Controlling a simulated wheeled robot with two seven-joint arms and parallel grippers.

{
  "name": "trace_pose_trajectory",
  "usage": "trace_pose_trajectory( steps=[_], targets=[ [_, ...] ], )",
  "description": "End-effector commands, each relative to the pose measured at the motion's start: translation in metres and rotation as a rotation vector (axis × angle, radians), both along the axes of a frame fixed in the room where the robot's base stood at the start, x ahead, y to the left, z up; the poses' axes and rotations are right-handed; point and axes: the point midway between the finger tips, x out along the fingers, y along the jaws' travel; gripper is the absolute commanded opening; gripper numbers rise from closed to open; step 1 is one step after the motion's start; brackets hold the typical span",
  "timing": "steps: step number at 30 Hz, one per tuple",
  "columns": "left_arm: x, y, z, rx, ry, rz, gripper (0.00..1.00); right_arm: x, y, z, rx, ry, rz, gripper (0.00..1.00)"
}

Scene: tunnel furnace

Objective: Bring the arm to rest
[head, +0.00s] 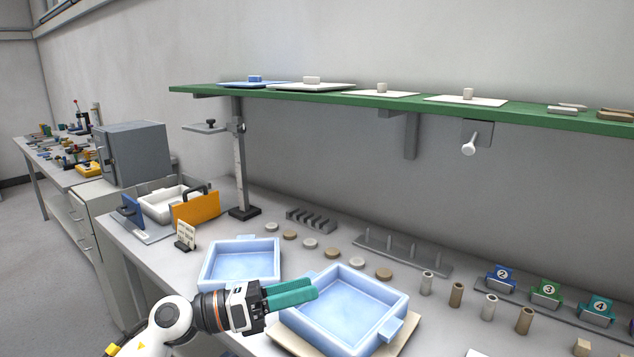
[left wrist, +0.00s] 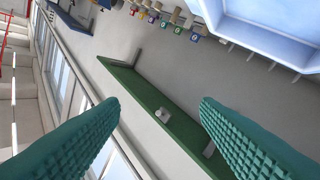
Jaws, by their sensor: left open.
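My left arm comes in from the lower left in the head view. Its gripper (head: 312,290) has green fingers pointing right, over the near left rim of a light blue tray (head: 398,300). I cannot tell whether the fingers touch the tray. In the left wrist view the two green ribbed fingers (left wrist: 160,108) stand wide apart with nothing between them, so the gripper is open and empty. My right gripper is not in view.
A second blue tray (head: 205,262) stands left of the gripper. Behind are small discs, a pegged rack (head: 405,252) and several cylinders. A green shelf (head: 380,100) overhangs the bench. An orange panel (head: 197,209) and a grey box (head: 135,152) stand farther left.

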Motion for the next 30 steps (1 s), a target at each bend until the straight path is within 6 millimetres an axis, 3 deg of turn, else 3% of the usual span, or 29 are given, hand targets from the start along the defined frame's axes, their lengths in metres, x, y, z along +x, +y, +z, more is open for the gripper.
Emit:
trace_pose_trajectory(
  steps=[4, 7, 11, 14, 17, 22, 25, 30],
  targets=[
    [0.000, 0.017, 0.012, -0.412, 0.269, 0.164, 0.57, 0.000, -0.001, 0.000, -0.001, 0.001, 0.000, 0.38],
    [0.005, 0.045, 0.004, -0.666, 0.477, 0.292, 0.57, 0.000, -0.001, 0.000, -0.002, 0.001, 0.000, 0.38],
    [0.006, 0.089, -0.031, -0.972, 0.772, 0.482, 0.57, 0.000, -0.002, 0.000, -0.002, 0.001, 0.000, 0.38],
    [-0.003, 0.122, -0.075, -1.183, 1.013, 0.644, 0.57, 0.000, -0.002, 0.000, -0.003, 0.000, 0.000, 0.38],
    [-0.027, 0.150, -0.128, -1.369, 1.257, 0.825, 0.57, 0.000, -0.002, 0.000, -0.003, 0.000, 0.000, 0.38],
    [-0.098, 0.176, -0.217, -1.603, 1.652, 1.164, 0.57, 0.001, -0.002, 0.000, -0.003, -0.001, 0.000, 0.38],
    [-0.142, 0.180, -0.251, -1.676, 1.824, 1.336, 0.57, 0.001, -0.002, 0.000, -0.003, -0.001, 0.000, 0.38],
    [-0.206, 0.179, -0.283, -1.731, 2.029, 1.575, 0.57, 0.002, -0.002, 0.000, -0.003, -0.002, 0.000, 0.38]
  ],
)
